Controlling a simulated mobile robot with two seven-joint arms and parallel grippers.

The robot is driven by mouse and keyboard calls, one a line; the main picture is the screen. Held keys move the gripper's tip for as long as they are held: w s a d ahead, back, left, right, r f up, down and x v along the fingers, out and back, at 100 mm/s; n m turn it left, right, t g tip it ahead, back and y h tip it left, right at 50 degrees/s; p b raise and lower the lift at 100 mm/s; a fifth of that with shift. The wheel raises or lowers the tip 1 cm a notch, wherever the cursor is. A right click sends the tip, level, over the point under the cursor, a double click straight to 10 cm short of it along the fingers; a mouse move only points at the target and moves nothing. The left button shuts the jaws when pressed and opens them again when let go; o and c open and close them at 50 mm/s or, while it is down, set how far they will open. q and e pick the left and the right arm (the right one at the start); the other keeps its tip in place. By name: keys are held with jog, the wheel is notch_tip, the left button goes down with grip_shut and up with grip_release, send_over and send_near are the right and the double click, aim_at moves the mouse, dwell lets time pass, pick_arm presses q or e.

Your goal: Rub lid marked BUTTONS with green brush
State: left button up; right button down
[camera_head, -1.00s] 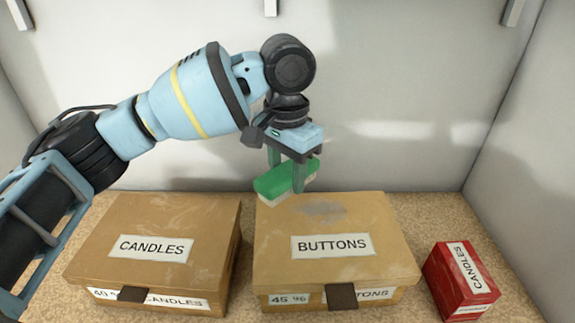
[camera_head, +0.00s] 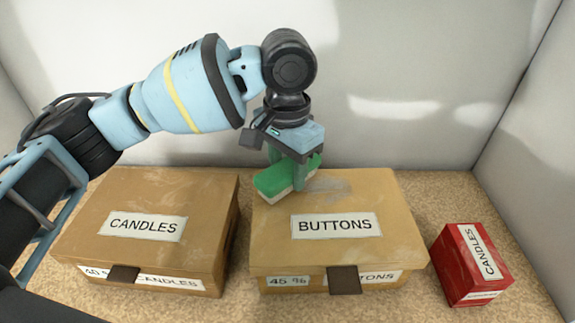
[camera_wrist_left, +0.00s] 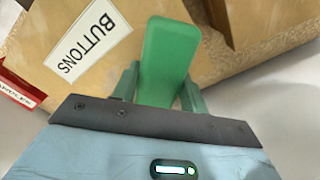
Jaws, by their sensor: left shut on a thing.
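The green brush (camera_head: 270,186) has a green back and pale bristles facing down. My left gripper (camera_head: 290,174) is shut on it, over the back left part of the lid marked BUTTONS (camera_head: 300,245). The brush is at or just above the lid; I cannot tell if the bristles touch. A greyish smudge shows on the lid beside the brush. In the left wrist view the brush (camera_wrist_left: 168,60) lies between the green fingers (camera_wrist_left: 160,88), with the BUTTONS label (camera_wrist_left: 88,42) to its left. My right gripper is not in view.
A closed brown box marked CANDLES (camera_head: 90,225) stands to the left, with a narrow gap between. A small red box marked CANDLES (camera_head: 455,265) stands to the right. Pale walls (camera_head: 400,110) enclose the back and sides of the speckled shelf (camera_head: 235,285).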

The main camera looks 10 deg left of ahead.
aim_at(328, 191)
pick_arm(q)
jog(key=shift+f, duration=0.35)
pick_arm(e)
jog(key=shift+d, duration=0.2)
pick_arm(q)
jog(key=shift+f, duration=0.65)
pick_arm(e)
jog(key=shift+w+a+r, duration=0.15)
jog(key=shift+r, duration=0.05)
pick_arm(q)
jog(key=shift+w+d+r+p, duration=0.1)
jog(key=shift+d+p, duration=0.15)
jog(key=shift+d, duration=0.25)
jog(key=shift+w+d+r+p, duration=0.1)
jog(key=shift+d+p, duration=0.1)
jog(key=shift+d, duration=0.25)
jog(key=shift+w+d+f, duration=0.1)
jog(key=shift+w+d, duration=0.15)
jog(key=shift+d, duration=0.65)
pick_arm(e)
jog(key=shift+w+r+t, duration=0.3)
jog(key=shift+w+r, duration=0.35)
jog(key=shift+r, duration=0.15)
